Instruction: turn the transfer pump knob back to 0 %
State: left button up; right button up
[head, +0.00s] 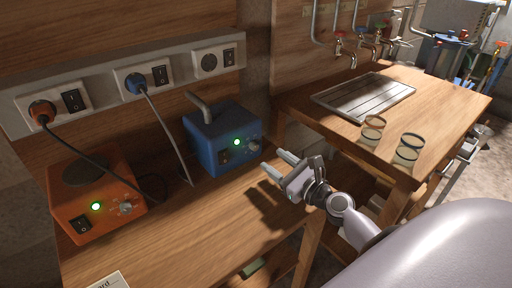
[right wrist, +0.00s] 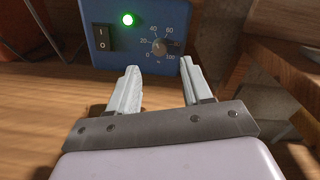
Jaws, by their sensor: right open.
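The transfer pump is a blue box (head: 214,138) with a bent grey pipe on top, standing on the wooden bench against the wall. Its front has a lit green lamp, a black switch and a grey knob (head: 254,146). In the right wrist view the knob (right wrist: 159,47) sits inside a dial marked 0 to 100 %; its exact setting is too small to tell. My right gripper (head: 277,163) is open and empty in front of the pump, its fingers pointing at the panel. In the right wrist view the knob lies just beyond the fingertips (right wrist: 160,66), apart from them. My left gripper is not in view.
An orange heater box (head: 92,196) with its own knob and lit green lamp stands at the left. Cables run up to the wall socket strip (head: 126,80). A higher wooden counter (head: 440,100) with glass jars (head: 408,150) stands at the right. The bench before the pump is clear.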

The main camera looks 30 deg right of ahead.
aim_at(256, 148)
jog(key=shift+w+a, duration=0.2)
jog(key=shift+w, duration=1.4)
jog(key=shift+w+a, duration=0.2)
jog(key=shift+w, duration=1.35)
jog(key=shift+c, duration=0.4)
grip_shut()
